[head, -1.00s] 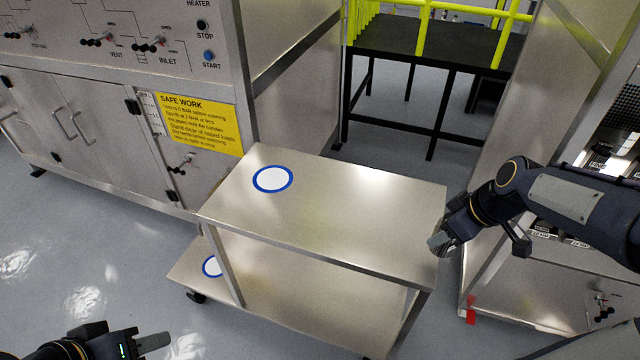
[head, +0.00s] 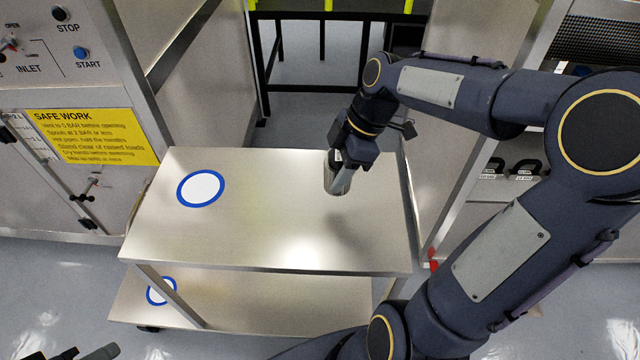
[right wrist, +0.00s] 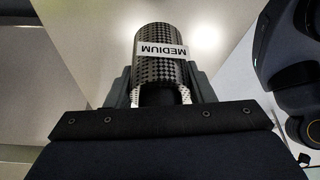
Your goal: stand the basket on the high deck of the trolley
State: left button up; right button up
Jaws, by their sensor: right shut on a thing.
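The basket (right wrist: 160,52) is a small perforated metal cylinder with a white MEDIUM label in the right wrist view. My right gripper (right wrist: 158,95) is shut on it. In the head view the basket (head: 338,182) hangs below my right gripper (head: 343,166), over the right half of the trolley's high deck (head: 270,225). Whether its base touches the deck is unclear. A blue ring with a white centre (head: 201,188) marks the deck's left part, apart from the basket. My left gripper (head: 98,354) shows only partly at the bottom left corner, and its opening cannot be judged.
The trolley's low deck (head: 250,305) carries another blue ring mark (head: 161,290). A steel cabinet with a yellow safety sign (head: 92,136) stands to the left. A rack stands to the right. The high deck is otherwise bare.

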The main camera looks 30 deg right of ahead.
aim_at(326, 174)
jog(key=w+f, duration=0.1)
jog(key=a+f, duration=0.1)
jog(key=shift+w+a+f, duration=0.15)
jog(key=shift+w+f, duration=0.15)
jog(key=shift+w, duration=0.05)
jog(key=x, duration=0.3)
jog(key=shift+w+d+f+b, duration=0.1)
jog(key=shift+d+f+b, duration=0.1)
jog(key=shift+d+b, duration=0.1)
jog(key=shift+f, duration=0.35)
jog(key=shift+f, duration=0.1)
jog(key=o, duration=1.1)
jog(key=shift+c, duration=0.2)
